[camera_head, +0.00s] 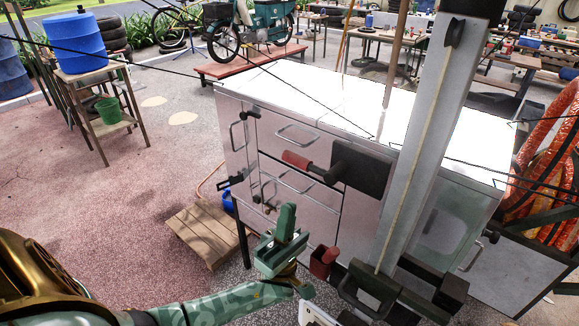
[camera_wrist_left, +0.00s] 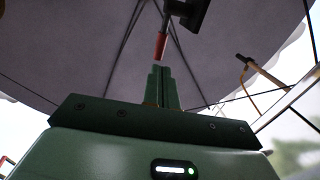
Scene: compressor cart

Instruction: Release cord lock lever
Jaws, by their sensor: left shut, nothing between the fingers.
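A lever with a red grip (camera_head: 297,160) sticks out to the left from a black block (camera_head: 361,168) in front of the white cabinet. The red grip (camera_wrist_left: 160,46) and the dark block (camera_wrist_left: 188,12) also show at the top of the left wrist view. A pale cord (camera_head: 422,135) runs down a grey upright post (camera_head: 408,165) to the right of the block. My left gripper (camera_head: 287,213) is shut and empty, below the lever and apart from it. Its closed fingers (camera_wrist_left: 161,84) point up towards the grip in the left wrist view. My right gripper is not in view.
The white cabinet (camera_head: 232,150) with drawer handles stands behind the lever. A small red holder (camera_head: 322,262) is right of my left gripper. A wooden pallet (camera_head: 203,235) lies on the floor to the left. Thin dark lines cross the space above the cabinet.

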